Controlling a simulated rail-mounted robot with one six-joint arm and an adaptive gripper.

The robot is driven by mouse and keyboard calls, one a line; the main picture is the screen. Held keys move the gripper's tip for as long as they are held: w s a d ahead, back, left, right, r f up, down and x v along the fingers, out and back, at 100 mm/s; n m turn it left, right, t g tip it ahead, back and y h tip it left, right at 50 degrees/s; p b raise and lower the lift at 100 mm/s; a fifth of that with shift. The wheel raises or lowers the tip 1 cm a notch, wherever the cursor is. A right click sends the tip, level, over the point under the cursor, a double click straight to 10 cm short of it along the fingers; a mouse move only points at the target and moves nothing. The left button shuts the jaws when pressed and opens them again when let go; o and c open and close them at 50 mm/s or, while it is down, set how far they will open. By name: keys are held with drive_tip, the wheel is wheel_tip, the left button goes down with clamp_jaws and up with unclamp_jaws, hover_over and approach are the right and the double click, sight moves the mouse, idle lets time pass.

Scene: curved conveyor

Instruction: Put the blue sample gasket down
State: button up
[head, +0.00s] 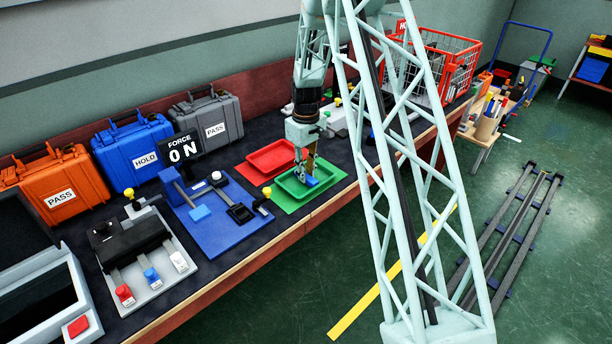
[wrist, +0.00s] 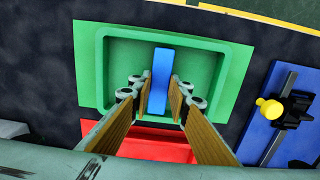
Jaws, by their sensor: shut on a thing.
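The blue sample gasket (head: 312,182) is between the fingers of my gripper (head: 305,168), at the green tray. In the wrist view the gasket (wrist: 160,75) looks like an upright blue strip, with the fingertips (wrist: 159,92) on either side of it. My gripper is shut on it. The green tray (head: 331,174) lies on a green mat, and it fills the middle of the wrist view (wrist: 104,65). The gasket is over the inside of this tray; whether it touches the floor of the tray I cannot tell.
A red tray (head: 258,157) sits directly beside the green one. A blue fixture board (head: 230,238) with a clamp lies to the left, near a display reading "FORCE 0N" (head: 181,148). Cases line the bench back: orange (head: 70,180), blue (head: 135,145), grey (head: 207,116). A red wire basket (head: 450,62) stands farther right.

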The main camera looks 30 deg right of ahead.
drive_tip(key=shift+f, duration=0.3)
drive_tip(key=o, duration=0.8)
drive_tip(key=shift+o, duration=0.2)
drive_tip(key=shift+r, duration=0.15)
wheel_tip(320, 180, up, 12)
drive_tip(key=p, duration=0.2)
drive_tip(key=shift+p, duration=0.35)
drive_tip(key=shift+r, duration=0.1)
idle(0.4)
